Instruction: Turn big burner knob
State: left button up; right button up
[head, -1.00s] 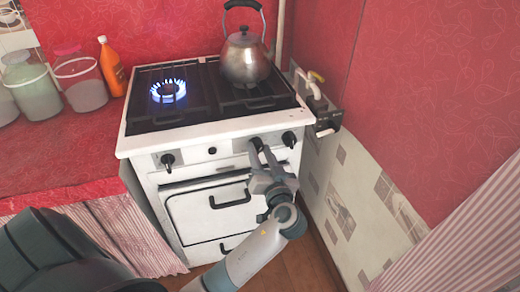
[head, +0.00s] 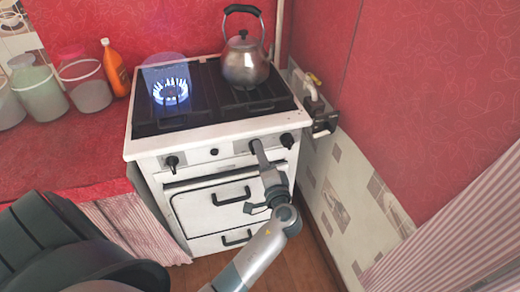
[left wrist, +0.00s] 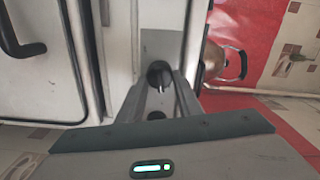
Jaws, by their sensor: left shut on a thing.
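The white stove (head: 185,147) has a row of black knobs along its front panel. My left gripper (head: 258,152) reaches up to the panel, its fingertips shut on the big burner knob, second from the right, which they mostly cover. In the left wrist view the dark round knob (left wrist: 159,72) with a light pointer sits between the two fingers of my left gripper (left wrist: 160,84). The lit left burner (head: 170,91) shows a wide ring of blue flame. My right gripper is not in view.
A kettle (head: 245,63) stands on the right side of the cooktop. A gas pipe valve (head: 322,125) is on the wall at right. The oven door handle (head: 231,197) is left of my arm. Jars and an orange bottle (head: 113,68) stand on the red counter.

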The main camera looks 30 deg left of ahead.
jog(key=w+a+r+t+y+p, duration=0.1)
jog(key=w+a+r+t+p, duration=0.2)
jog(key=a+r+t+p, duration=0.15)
pick_arm(q)
jog(key=m+p, duration=0.1)
jog(key=m, duration=0.4)
jog(key=m+p, duration=0.2)
jog(key=m, duration=0.4)
jog(key=shift+f+m, duration=0.2)
jog(key=shift+m, duration=0.1)
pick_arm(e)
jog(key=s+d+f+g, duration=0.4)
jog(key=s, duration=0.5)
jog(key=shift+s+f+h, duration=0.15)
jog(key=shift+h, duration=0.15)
pick_arm(q)
jog(key=o, duration=1)
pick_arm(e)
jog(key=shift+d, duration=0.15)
